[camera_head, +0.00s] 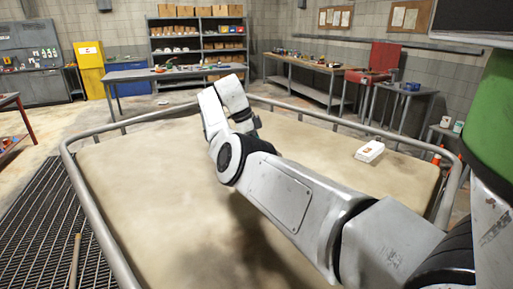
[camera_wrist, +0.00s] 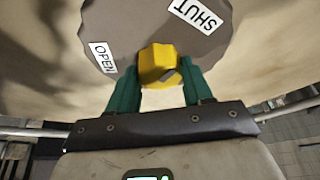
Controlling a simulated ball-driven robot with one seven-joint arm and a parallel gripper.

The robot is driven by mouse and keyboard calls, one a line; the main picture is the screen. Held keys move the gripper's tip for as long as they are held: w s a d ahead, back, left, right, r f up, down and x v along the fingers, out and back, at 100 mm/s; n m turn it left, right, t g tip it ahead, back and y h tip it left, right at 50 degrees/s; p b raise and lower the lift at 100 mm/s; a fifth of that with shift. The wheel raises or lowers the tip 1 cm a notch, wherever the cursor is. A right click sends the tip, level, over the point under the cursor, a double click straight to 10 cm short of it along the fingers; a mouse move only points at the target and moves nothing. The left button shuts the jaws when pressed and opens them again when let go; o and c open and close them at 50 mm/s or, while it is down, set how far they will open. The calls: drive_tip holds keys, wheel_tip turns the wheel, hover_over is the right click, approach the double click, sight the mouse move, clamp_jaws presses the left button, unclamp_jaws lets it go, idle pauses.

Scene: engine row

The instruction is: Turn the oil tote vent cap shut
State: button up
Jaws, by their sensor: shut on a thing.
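The yellow vent cap (camera_wrist: 157,65) sits on a round grey-brown plate (camera_wrist: 130,30) in the wrist view. The plate carries a white OPEN label (camera_wrist: 103,58) at lower left and a white SHUT label (camera_wrist: 199,14) at upper right. My gripper (camera_wrist: 156,82) has green fingers on both sides of the yellow cap and is shut on it. A small grey mark shows on the cap's lower right, toward the SHUT side. In the head view my arm reaches over the large tan tote top (camera_head: 130,165); the cap and fingertips are hidden there.
A grey pipe rail (camera_head: 88,215) runs around the tan top. A wooden handle (camera_head: 75,262) stands over the floor grating at left. Benches and shelves (camera_head: 198,40) stand farther back.

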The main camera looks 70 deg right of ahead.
drive_tip(key=o, duration=1)
drive_tip(key=shift+v, duration=5.4)
